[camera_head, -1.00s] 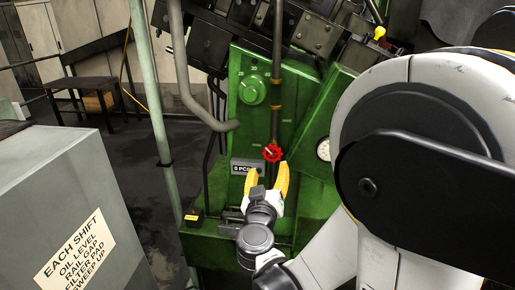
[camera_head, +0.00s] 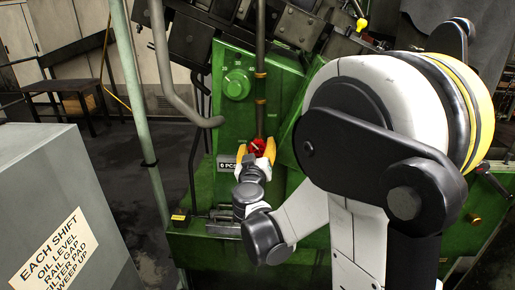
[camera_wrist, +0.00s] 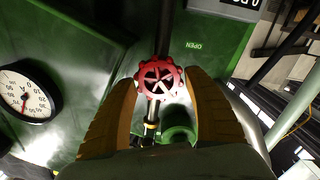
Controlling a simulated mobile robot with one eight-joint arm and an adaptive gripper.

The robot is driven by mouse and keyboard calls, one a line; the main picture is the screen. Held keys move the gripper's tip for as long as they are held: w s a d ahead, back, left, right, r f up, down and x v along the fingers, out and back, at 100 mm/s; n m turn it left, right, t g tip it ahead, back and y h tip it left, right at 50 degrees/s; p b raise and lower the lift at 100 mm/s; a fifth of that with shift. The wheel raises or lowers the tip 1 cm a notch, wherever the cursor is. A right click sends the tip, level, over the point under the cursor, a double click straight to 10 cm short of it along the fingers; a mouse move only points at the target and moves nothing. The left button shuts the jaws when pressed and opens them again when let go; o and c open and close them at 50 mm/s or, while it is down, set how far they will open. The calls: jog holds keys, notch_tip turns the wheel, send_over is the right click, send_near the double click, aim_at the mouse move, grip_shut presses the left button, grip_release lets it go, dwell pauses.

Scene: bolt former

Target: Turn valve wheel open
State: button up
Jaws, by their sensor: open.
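The red valve wheel (camera_wrist: 159,80) sits on a thin vertical pipe on the green machine. It also shows in the head view (camera_head: 258,147), partly covered by my fingers. My gripper (camera_head: 257,150) is open, with its two yellow fingers on either side of the wheel. In the wrist view my gripper (camera_wrist: 158,95) has one finger at the left and one at the right of the wheel. The right finger is very close to the rim; I cannot tell whether it touches. An "OPEN" label (camera_wrist: 193,45) is on the green panel beyond the wheel.
A round gauge (camera_wrist: 27,92) is on the machine. A counter plate (camera_head: 227,163) sits just left of the gripper. A green dial (camera_head: 238,84) is above. A grey cabinet (camera_head: 62,165) with a checklist stands at the left. A pale green post (camera_head: 134,100) rises beside it.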

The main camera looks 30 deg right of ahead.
jog(key=c, duration=0.9)
jog(key=shift+n, duration=0.4)
jog(key=n, duration=0.3)
jog(key=shift+a+f+b, duration=0.1)
jog(key=shift+b, duration=0.2)
jog(key=n, duration=0.4)
jog(key=shift+w+a+f+b, duration=0.1)
jog(key=shift+b, duration=0.2)
jog(key=n, duration=0.4)
jog(key=shift+f, duration=0.1)
jog(key=shift+f+n+b, duration=0.1)
jog(key=shift+n+b, duration=0.25)
jog(key=shift+n, duration=1.35)
